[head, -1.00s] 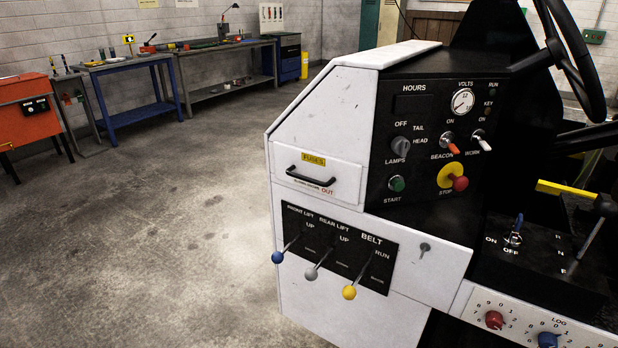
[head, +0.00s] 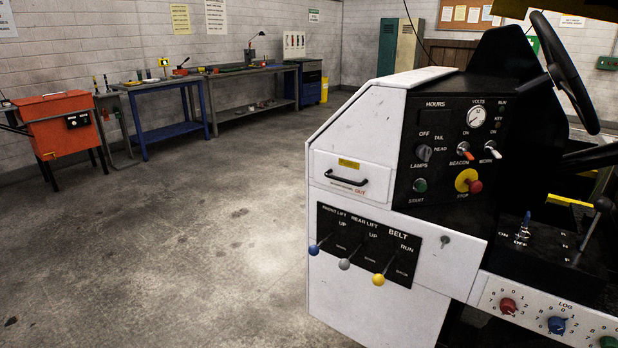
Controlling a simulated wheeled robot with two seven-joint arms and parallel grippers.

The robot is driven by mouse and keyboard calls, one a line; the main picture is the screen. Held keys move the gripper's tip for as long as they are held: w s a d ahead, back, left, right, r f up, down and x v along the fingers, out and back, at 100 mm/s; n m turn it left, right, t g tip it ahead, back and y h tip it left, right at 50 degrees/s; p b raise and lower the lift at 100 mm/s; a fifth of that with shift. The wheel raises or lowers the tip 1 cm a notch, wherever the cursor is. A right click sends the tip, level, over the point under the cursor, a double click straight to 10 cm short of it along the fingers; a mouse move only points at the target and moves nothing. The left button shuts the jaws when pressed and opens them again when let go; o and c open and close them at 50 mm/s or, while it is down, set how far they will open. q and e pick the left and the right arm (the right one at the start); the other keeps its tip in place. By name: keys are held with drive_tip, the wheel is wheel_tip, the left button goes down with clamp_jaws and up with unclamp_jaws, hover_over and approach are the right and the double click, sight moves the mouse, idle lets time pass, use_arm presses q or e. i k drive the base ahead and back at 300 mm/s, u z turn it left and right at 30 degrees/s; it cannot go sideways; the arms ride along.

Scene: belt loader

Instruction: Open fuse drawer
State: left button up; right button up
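The fuse drawer (head: 351,181) is a white panel in the side of the white belt loader console. It sits flush and looks shut. A yellow label (head: 348,163) is above its black bar handle (head: 346,178). Small print lies under the handle. The drawer is above the black lever panel and left of the black dial panel. Neither of my grippers shows in the head view.
Three levers with blue (head: 313,250), grey (head: 345,264) and yellow (head: 378,280) knobs stick out below the drawer. A red stop button (head: 475,186) is to the right. Workbenches (head: 170,110) and an orange cabinet (head: 62,122) stand along the wall. The floor at left is clear.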

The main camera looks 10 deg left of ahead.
sight(367, 180)
drive_tip(key=u, duration=0.65)
drive_tip(key=i, duration=1.4)
drive_tip(key=z, duration=0.8)
